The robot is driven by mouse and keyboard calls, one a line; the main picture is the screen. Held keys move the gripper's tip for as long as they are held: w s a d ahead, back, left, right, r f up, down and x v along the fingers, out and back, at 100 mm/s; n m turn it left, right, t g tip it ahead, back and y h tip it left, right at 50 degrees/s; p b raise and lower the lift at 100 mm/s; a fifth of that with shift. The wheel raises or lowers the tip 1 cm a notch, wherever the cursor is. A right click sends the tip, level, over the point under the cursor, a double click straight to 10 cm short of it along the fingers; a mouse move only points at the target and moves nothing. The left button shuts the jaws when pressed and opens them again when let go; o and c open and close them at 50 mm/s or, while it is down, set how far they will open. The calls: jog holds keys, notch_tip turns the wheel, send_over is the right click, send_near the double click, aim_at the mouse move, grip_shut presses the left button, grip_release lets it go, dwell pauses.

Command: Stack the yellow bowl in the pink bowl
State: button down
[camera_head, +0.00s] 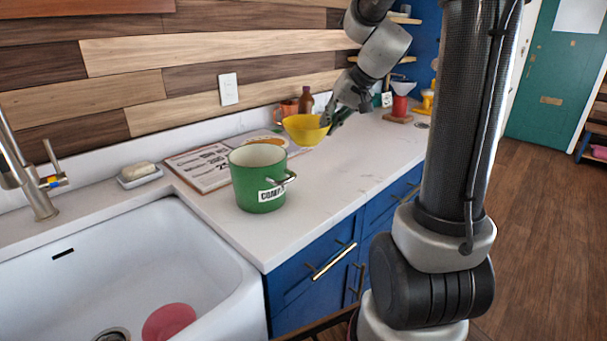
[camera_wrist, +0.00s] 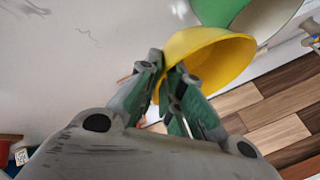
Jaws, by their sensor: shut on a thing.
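The yellow bowl (camera_head: 305,130) is held above the counter behind the green pot in the head view. My gripper (camera_head: 332,117) is shut on its right rim. In the wrist view the yellow bowl (camera_wrist: 222,55) sits tilted between the fingertips of my gripper (camera_wrist: 168,72). The pink bowl (camera_head: 168,322) lies in the white sink at the lower left of the head view, cut off by the bottom edge. The pink bowl does not show in the wrist view.
A green compost pot (camera_head: 258,182) stands on the counter near the sink (camera_head: 215,290). The tap (camera_head: 30,170) rises at the far left, with a soap dish (camera_head: 139,177) beside it. A board (camera_head: 200,168), a brown bottle (camera_head: 306,102) and a red-and-white dripper (camera_head: 400,100) are further back.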

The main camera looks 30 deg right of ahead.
notch_tip(320, 180, down, 14)
jog(key=shift+r, duration=0.2)
jog(key=c, duration=1.6)
grip_release()
jog(key=shift+f, duration=0.1)
jog(key=shift+o, duration=0.2)
